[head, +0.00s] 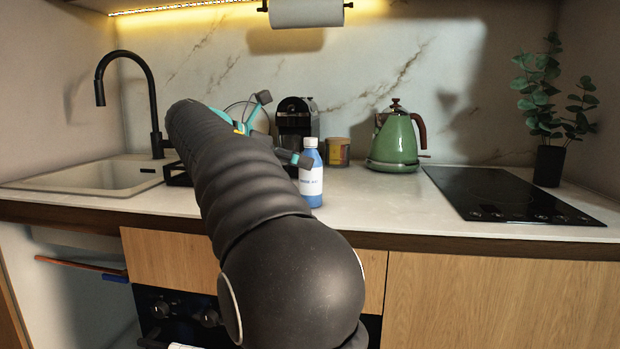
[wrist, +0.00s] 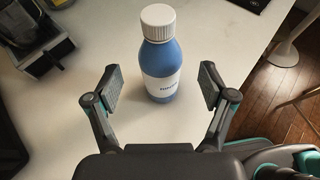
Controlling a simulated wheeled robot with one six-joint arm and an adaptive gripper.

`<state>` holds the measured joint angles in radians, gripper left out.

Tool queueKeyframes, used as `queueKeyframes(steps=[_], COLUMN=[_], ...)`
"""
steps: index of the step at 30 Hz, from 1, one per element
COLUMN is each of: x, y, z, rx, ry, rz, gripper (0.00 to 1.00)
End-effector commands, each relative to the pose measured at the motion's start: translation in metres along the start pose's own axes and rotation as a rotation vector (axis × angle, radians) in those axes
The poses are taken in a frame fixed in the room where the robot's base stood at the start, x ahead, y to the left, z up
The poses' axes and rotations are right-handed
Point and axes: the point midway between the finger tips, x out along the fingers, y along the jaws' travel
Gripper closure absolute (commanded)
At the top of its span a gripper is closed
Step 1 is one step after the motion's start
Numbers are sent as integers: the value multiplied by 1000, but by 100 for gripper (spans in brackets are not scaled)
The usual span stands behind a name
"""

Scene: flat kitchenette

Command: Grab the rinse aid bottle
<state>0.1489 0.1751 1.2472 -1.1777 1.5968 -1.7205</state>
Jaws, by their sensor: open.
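The rinse aid bottle (head: 311,176) is blue with a white cap and a white label, and stands upright on the counter in the head view. In the wrist view the bottle (wrist: 161,62) stands just ahead of my gripper (wrist: 160,90), roughly centred between its two fingers. The fingers are spread apart and do not touch it. In the head view my arm hides most of my gripper; a fingertip shows just left of the bottle.
A green kettle (head: 394,143), a tin (head: 338,152) and a coffee machine (head: 296,119) stand behind the bottle. The sink (head: 70,181) is at left, the black cooktop (head: 500,192) at right. The counter (head: 385,205) right of the bottle is clear.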

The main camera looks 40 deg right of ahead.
Motion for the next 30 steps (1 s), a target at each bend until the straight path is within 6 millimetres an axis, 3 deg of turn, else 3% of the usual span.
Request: queueKeyframes(steps=[9,19,28,30], x=[42,46,46,46], y=[-1,0,-1,-1], z=[-2,-2,-2,-1], rx=[1,0,0,1], ry=[0,0,1,0], rz=[-4,-1,-1,-1], gripper=[18,20,95,95])
